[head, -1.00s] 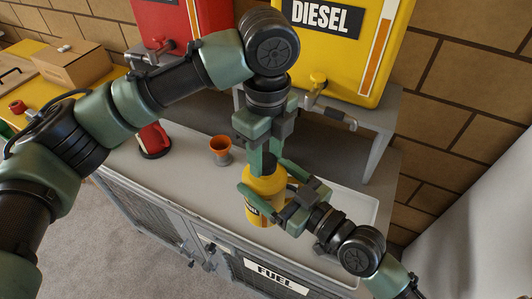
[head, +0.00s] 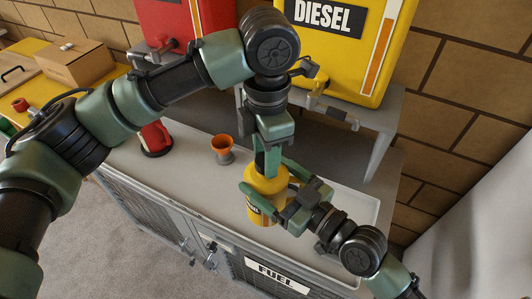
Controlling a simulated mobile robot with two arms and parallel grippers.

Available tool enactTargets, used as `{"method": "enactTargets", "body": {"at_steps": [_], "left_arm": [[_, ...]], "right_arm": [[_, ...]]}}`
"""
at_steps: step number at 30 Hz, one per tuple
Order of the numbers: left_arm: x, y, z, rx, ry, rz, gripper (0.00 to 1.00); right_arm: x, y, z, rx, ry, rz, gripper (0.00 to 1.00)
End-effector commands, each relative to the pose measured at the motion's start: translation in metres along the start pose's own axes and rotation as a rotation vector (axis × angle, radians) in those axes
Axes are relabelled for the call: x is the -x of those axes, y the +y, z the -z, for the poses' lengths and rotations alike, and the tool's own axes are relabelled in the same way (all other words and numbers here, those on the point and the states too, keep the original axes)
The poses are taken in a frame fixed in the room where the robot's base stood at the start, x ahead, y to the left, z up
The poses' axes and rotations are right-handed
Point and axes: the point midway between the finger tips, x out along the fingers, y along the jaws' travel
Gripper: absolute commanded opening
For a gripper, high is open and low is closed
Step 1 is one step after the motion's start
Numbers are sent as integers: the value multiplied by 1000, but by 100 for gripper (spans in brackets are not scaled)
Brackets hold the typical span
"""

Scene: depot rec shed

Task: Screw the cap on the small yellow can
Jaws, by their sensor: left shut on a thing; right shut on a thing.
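The small yellow can (head: 268,212) stands upright on the grey worktop, near its right part. The cap is hidden between these fingers and cannot be made out. Whether it sits level on the neck cannot be seen.
An orange cup-like funnel (head: 222,146) and a red can (head: 155,138) stand left of the yellow can. A yellow diesel tank (head: 385,50) on a grey stand (head: 385,125) rises behind. A cardboard box (head: 75,64) sits far left. The worktop's (head: 190,160) middle front is clear.

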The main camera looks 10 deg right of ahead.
Motion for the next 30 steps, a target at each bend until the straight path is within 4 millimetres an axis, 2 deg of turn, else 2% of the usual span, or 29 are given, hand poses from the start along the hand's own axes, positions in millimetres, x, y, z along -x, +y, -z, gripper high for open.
{"method": "enactTargets", "body": {"at_steps": [7, 8, 9, 10, 20, 23, 30], "left_arm": [[2, 3, -1, 6, -6, -7, 4], [2, 3, -1, 6, -6, -7, 47], [2, 3, -1, 6, -6, -7, 58], [2, 3, -1, 6, -6, -6, 63], [2, 1, -1, 2, -3, -3, 63], [9, 1, -1, 2, -4, -4, 63], [39, 0, -1, 1, -4, -3, 63]], "right_arm": [[0, -3, 2, 0, 3, 5, 0], [0, -3, 2, 0, 3, 5, 0], [0, -3, 2, 0, 3, 5, 0], [0, -3, 2, 0, 3, 5, 0], [0, -1, 3, 1, 6, 1, 0], [0, -1, 3, 1, 7, 1, 0], [0, 0, 3, 1, 7, 0, 0]]}}
